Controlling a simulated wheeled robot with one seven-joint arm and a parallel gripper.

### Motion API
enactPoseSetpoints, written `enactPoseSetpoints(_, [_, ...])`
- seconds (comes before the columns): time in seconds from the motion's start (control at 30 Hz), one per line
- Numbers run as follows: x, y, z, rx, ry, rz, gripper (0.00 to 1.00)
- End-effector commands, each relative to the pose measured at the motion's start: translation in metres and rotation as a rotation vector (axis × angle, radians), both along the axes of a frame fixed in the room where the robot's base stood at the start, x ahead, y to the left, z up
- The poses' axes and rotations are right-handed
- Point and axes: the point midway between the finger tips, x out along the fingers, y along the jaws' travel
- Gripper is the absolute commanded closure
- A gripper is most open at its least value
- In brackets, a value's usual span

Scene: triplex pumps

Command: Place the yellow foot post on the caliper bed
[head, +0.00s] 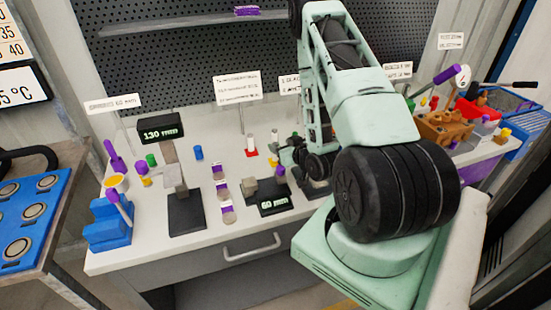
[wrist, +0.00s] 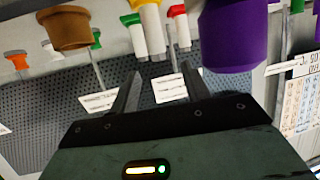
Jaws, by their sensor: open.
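In the wrist view, which looks upside down, my gripper (wrist: 161,72) is open and empty. A pale post with a yellow foot (wrist: 152,30) lies ahead, roughly in line with the gap between the fingers, apart from them. My gripper shows there only as a dark shape (head: 288,156) over the bench. A dark bed (head: 187,212) with grey blocks and a 130 mm display (head: 158,132) stands left; another grey-block device has a 60 mm display (head: 274,205). Which is the caliper bed is unclear.
A red-foot post (wrist: 181,28) and a green-foot post (wrist: 138,42) flank the yellow-foot one. A large purple cylinder (wrist: 232,38) and a brown cylinder (wrist: 66,27) are close. Blue block (head: 108,230) stands at the bench's left end. The bench front has bare strips.

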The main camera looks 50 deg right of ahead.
Motion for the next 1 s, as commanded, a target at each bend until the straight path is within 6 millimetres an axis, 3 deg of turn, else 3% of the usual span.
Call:
enactPoseSetpoints(0.43, [0.041,-0.015,-0.022,-0.001,0.000,0.001,0.53])
enactPoseSetpoints(0.73, [0.045,-0.017,-0.025,0.000,0.000,0.000,0.53])
enactPoseSetpoints(0.9, [0.045,-0.017,-0.025,0.000,0.000,0.000,1.00])
enactPoseSetpoints(1.0, [0.045,-0.017,-0.025,0.000,0.000,0.000,1.00])
